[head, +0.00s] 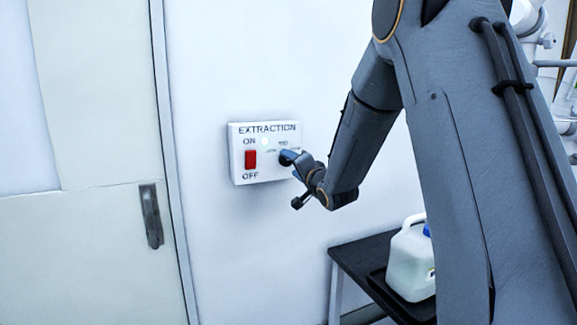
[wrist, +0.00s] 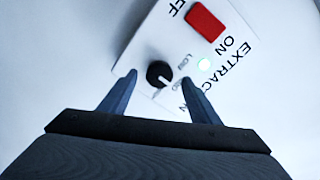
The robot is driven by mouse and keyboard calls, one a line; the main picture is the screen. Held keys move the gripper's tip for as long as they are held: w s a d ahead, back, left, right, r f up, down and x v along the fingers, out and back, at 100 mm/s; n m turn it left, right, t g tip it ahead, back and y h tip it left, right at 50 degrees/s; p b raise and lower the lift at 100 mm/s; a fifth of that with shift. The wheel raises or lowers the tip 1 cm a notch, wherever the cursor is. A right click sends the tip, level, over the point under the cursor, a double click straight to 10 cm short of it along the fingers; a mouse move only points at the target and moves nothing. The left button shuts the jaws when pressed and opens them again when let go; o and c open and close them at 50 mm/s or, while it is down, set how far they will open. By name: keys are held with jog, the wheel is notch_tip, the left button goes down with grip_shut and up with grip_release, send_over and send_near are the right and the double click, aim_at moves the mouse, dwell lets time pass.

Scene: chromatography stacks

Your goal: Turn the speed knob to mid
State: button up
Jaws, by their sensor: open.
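The white EXTRACTION control box (head: 240,173) is mounted on the wall. The black round speed knob (wrist: 157,72) shows in the wrist view between my two fingertips. A small pale mark shows on the knob, but I cannot clearly read which setting it points to. A LOW label is legible beside it; the other labels are partly hidden by a finger. My gripper (wrist: 159,79) is open, with one finger on each side of the knob; contact is not visible.
A red ON/OFF rocker switch (head: 251,160) sits on the box's left, with a lit indicator lamp (wrist: 204,64) near it. A door with a dark handle (head: 151,215) is at left. A black table (head: 352,254) with a white jug (head: 408,265) stands below right.

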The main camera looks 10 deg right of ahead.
jog(key=shift+s+d+b, duration=0.2)
jog(key=shift+s+b, duration=0.05)
jog(key=shift+s, duration=0.85)
jog(key=shift+s+d+b, duration=0.2)
jog(key=shift+s, duration=0.85)
